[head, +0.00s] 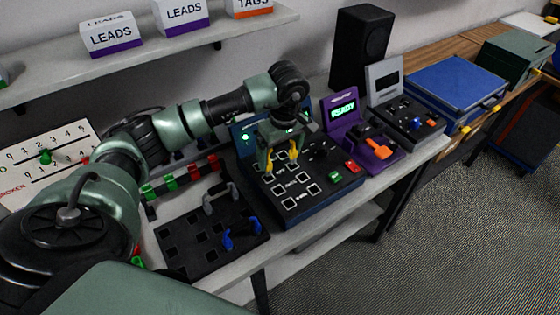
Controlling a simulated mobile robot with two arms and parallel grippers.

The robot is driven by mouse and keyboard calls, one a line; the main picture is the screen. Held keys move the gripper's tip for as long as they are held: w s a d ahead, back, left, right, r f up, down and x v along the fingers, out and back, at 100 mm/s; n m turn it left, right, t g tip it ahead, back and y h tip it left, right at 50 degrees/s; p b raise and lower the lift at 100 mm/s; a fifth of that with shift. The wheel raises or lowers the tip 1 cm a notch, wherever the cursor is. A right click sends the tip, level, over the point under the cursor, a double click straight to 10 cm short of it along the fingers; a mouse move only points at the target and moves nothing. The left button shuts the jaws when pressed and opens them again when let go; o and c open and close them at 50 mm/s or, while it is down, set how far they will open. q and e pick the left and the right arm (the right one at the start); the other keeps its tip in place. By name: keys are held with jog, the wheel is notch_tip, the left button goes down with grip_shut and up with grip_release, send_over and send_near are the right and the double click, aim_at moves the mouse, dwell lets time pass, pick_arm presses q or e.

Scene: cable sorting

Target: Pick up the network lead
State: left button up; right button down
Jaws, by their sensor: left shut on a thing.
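My left gripper (281,136) is over the dark blue tester panel (312,204), pointing down. It is shut on a yellow lead (294,150), whose two ends hang apart below the fingers. The lead's middle is hidden by the gripper. I cannot tell whether its ends touch the panel. A grey lead (220,197) and a blue lead (241,235) are on the black tray (187,262) to the left. No label shows which lead is the network one. My right gripper is not in view.
A purple device reading READY (345,114) and a black device with a grey screen (408,117) stand right of the panel, before a blue case (452,92). A black speaker (361,46) is behind. A shelf (135,58) with labelled boxes hangs above my arm.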

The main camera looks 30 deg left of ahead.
pick_arm(q)
notch_tip(320, 180, up, 8)
jog(key=shift+w+f+b, duration=0.1)
jog(key=shift+f+b, duration=0.1)
jog(key=shift+b, duration=0.65)
notch_tip(320, 180, up, 12)
jog(key=p, duration=0.3)
jog(key=shift+r+p, duration=0.25)
jog(key=shift+p, duration=0.1)
jog(key=shift+f, duration=0.1)
